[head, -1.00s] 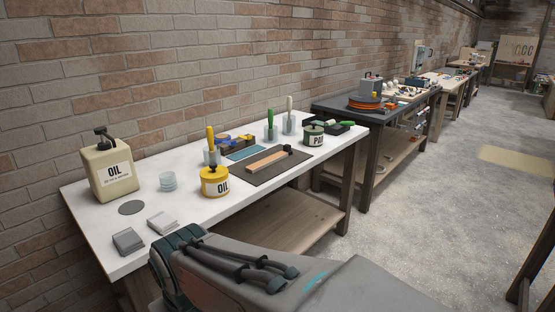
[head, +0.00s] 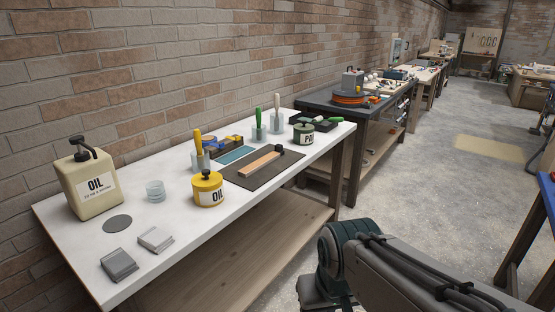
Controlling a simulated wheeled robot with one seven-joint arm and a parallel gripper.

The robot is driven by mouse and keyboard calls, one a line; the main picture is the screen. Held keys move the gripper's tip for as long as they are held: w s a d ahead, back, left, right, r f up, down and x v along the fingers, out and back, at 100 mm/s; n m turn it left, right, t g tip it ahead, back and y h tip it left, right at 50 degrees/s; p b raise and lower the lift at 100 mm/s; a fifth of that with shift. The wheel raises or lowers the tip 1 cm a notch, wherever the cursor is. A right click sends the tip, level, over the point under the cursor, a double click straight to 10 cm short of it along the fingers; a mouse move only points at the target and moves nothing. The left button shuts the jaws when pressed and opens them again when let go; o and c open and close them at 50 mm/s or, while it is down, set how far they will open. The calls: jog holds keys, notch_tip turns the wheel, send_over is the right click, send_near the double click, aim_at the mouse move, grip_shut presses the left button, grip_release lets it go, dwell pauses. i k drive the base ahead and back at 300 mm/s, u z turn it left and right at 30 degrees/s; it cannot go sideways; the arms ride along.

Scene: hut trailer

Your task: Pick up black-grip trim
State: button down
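The black-grip trim (head: 259,165) is a light wooden strip with a small black grip at its far right end. It lies on a dark grey mat (head: 238,180) on the white workbench, in the middle of the head view. Nothing touches it from my side. My arm shows at the lower right, in front of the bench, but my gripper is out of the picture.
A yellow oil can (head: 208,190) stands just left of the mat. A green tin (head: 303,134) and cups holding green-handled (head: 258,132) and yellow-handled (head: 199,155) tools stand around it. A beige oil jug (head: 89,185) is at left. Open floor lies right.

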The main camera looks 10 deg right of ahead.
aim_at(247, 171)
jog(key=z, duration=0.2)
jog(key=i, duration=0.5)
jog(key=z, duration=0.55)
jog(key=i, duration=2)
jog(key=u, duration=0.55)
